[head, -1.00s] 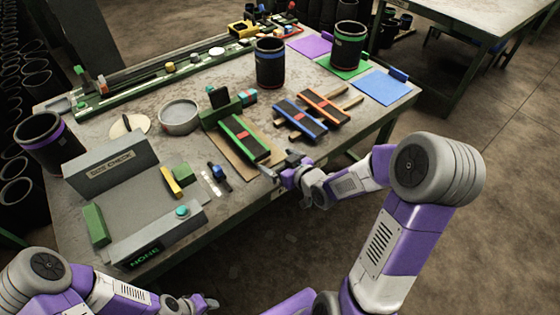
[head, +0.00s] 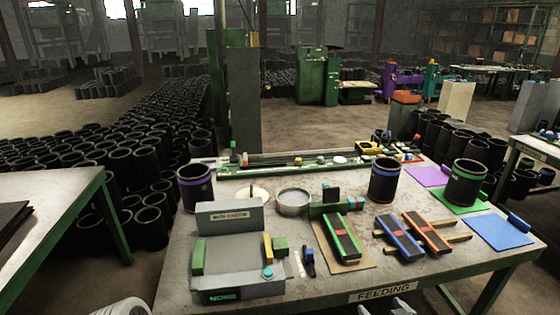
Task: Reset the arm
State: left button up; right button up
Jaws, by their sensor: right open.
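My right gripper (head: 388,308) shows only in part at the bottom edge of the head view, below the table's front edge. It is open, apart from the things on the table, with nothing seen between its fingers. My left gripper is out of view; only a pale rounded part of my left arm shows at the bottom left.
A grey size-check fixture (head: 235,289) sits at the table's front left. Green (head: 340,238), blue (head: 399,236) and orange (head: 427,233) blocks lie to its right, near a round metal dish (head: 293,203). Another table (head: 45,200) stands left. Many black sleeves crowd the floor behind.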

jog(key=s+a+f+m+g, duration=0.1)
jog(key=s+a+f+g, duration=0.15)
jog(key=f, duration=0.25)
jog(key=s+a+f+m+g+y, duration=0.1)
jog(key=a+f+g, duration=0.15)
jog(key=f, duration=0.25)
jog(key=s+a+f+m+g, duration=0.1)
jog(key=s+a+f, duration=0.1)
jog(key=a+f, duration=0.3)
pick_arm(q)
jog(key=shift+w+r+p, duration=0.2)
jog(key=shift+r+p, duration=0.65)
pick_arm(e)
jog(key=s+a+f+g, duration=0.3)
jog(key=s+f, duration=0.2)
jog(key=s, duration=0.2)
jog(key=s+a+f+m+g, duration=0.1)
jog(key=s+a+f+g, duration=0.3)
jog(key=s+f, duration=0.2)
jog(key=shift+s+f+m+y, duration=0.2)
jog(key=shift+s+m+y, duration=0.15)
jog(key=shift+s, duration=0.5)
